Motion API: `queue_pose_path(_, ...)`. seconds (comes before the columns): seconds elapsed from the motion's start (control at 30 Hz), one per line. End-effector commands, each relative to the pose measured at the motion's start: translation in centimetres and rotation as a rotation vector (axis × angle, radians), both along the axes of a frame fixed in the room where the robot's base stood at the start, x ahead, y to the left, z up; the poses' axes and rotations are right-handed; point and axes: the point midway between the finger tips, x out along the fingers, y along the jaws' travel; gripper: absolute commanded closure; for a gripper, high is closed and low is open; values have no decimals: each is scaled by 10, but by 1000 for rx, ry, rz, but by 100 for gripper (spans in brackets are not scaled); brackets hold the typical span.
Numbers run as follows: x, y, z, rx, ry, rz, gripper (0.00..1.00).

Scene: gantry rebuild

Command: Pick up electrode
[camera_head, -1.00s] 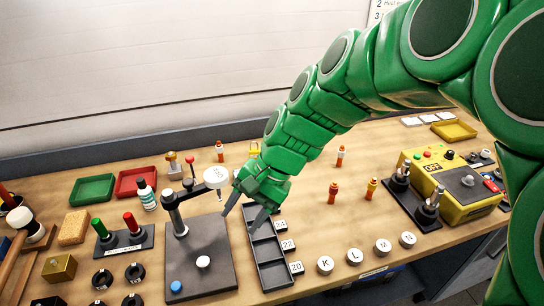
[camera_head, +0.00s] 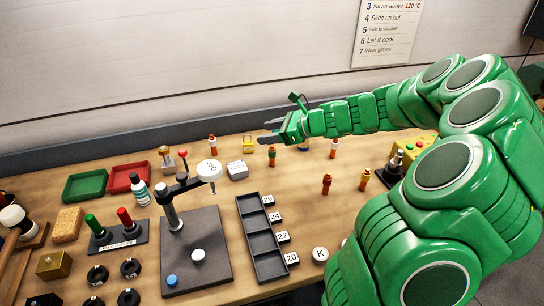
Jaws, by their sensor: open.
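Several small upright pieces with orange or red tops stand on the bench; I cannot tell for sure which one is the electrode. One, orange and dark green (camera_head: 272,156), stands just below my gripper in the picture. Others stand at the back left (camera_head: 213,144), at the back right (camera_head: 333,149), and nearer the front, an orange one (camera_head: 326,185) and a yellow-orange one (camera_head: 364,180). My gripper (camera_head: 267,132) is open and empty, its fingers pointing left, above the back of the bench. My green arm hides much of the bench's right side.
A black compartment tray (camera_head: 241,220) with number tags lies mid-bench. Left of it, a grey plate (camera_head: 215,255) bears a stand with a round white head (camera_head: 209,171). A yellow padlock-like piece (camera_head: 248,145) and a grey block (camera_head: 238,170) stand near the gripper. Red (camera_head: 131,175) and green (camera_head: 91,185) trays lie back left.

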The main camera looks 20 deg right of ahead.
Motion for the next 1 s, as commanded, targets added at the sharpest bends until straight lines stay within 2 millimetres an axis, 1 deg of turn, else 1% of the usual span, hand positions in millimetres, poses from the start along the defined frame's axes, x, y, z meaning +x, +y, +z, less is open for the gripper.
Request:
queue_pose_path(0.03,6,-13,-6,30,20,-44,44)
queue_pose_path(0.1,13,-26,-11,62,40,-93,44)
queue_pose_path(0.2,19,-38,-16,90,60,-136,44)
queue_pose_path(0.27,20,-42,-19,100,66,-149,44)
queue_pose_path(0.37,21,-44,-28,105,70,-155,44)
queue_pose_path(0.5,21,-43,-48,103,71,-154,44)
queue_pose_path(0.7,21,-43,-69,103,68,-152,44)
queue_pose_path(0.93,21,-43,-79,102,68,-151,44)
queue_pose_path(1.0,21,-42,-85,102,69,-151,44)
